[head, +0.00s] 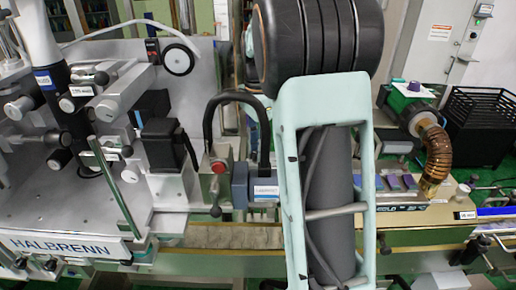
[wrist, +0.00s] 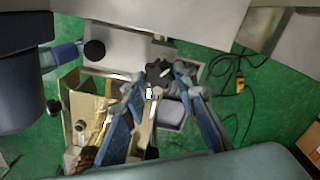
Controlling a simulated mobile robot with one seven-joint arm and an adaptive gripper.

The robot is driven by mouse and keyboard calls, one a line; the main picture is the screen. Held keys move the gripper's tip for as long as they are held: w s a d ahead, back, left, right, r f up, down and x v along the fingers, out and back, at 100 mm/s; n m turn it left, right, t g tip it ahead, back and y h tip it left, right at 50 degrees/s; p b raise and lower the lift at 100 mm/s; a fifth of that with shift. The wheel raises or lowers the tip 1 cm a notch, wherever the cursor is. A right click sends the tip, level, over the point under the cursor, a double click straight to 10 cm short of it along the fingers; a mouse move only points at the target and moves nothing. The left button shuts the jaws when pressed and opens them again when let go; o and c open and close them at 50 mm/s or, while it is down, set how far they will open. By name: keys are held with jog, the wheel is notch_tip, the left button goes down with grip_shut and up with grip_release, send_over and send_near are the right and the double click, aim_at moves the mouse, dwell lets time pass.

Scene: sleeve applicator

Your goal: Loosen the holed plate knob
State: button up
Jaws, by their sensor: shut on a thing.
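My gripper (wrist: 160,76) shows in the wrist view, with its two blue-padded fingers coming up from the lower middle. A dark, lobed knob (wrist: 158,71) sits between the fingertips, and the gripper is shut on it. A small bright part shows just below the knob. The plate behind the knob is hard to make out, and its holes cannot be seen. In the head view my own arm covers the middle of the picture, and neither the gripper nor the knob shows there.
The HALBRENN machine (head: 72,245) fills the left of the head view. A brown ribbed hose (head: 437,155) and a black crate (head: 484,120) are at the right. In the wrist view, a dark cable (wrist: 243,85) lies on the green floor (wrist: 225,115) right of the fingers.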

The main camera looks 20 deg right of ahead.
dwell(0.3)
jog(key=o, duration=1.2)
jog(key=shift+c, duration=0.2)
jog(key=shift+r, duration=0.1)
notch_tip(320, 180, up, 12)
